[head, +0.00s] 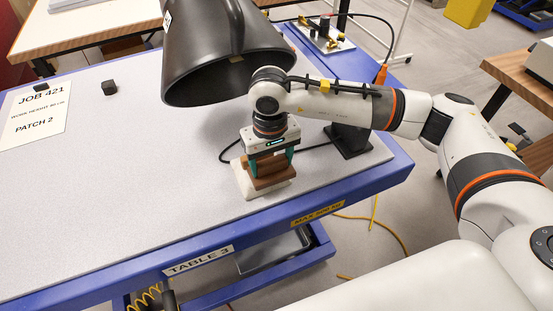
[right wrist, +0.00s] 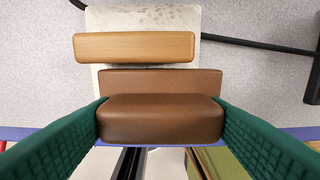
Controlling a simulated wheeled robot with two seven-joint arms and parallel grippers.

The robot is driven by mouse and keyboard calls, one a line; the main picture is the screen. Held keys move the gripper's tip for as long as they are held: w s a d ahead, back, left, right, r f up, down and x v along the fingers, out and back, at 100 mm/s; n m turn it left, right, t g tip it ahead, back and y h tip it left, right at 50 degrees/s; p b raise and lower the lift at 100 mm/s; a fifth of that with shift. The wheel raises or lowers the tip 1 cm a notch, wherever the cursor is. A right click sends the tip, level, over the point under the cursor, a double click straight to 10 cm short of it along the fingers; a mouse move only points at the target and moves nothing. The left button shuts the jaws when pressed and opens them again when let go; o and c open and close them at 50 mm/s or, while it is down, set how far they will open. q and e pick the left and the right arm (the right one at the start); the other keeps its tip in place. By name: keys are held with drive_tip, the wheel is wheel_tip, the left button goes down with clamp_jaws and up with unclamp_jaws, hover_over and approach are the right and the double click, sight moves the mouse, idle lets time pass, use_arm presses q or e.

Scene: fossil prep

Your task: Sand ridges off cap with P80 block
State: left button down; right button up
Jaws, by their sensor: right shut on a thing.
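My right gripper (head: 270,162) is shut on a brown block (head: 273,180), seemingly the sanding block, near the table's front right edge. In the right wrist view the two green fingers grip the block (right wrist: 160,120) at its ends. Below it is a pale, speckled cap (right wrist: 140,20), which also shows as a whitish slab (head: 241,180) in the head view. A tan ridge (right wrist: 135,47) lies across the cap, apart from the block. A second brown bar (right wrist: 160,78) shows just behind the block; I cannot tell if it is part of it. Contact underneath is hidden. My left gripper is not in view.
A large black hood (head: 215,60) hangs close to the right gripper. A black stand (head: 350,140) and a cable are to the right. The table's (head: 120,185) middle is clear.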

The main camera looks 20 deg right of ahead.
sight(252, 177)
drive_tip(key=shift+s+a+b, duration=0.1)
drive_tip(key=shift+a+b, duration=0.9)
drive_tip(key=shift+a, duration=1.4)
drive_tip(key=shift+d+f+b, duration=0.1)
drive_tip(key=shift+d+b, duration=0.2)
drive_tip(key=shift+d, duration=0.4)
drive_tip(key=shift+d+b, duration=0.85)
drive_tip(key=shift+d, duration=1.5)
drive_tip(key=shift+a, duration=0.1)
drive_tip(key=shift+a+b, duration=0.75)
drive_tip(key=shift+a, duration=2.2)
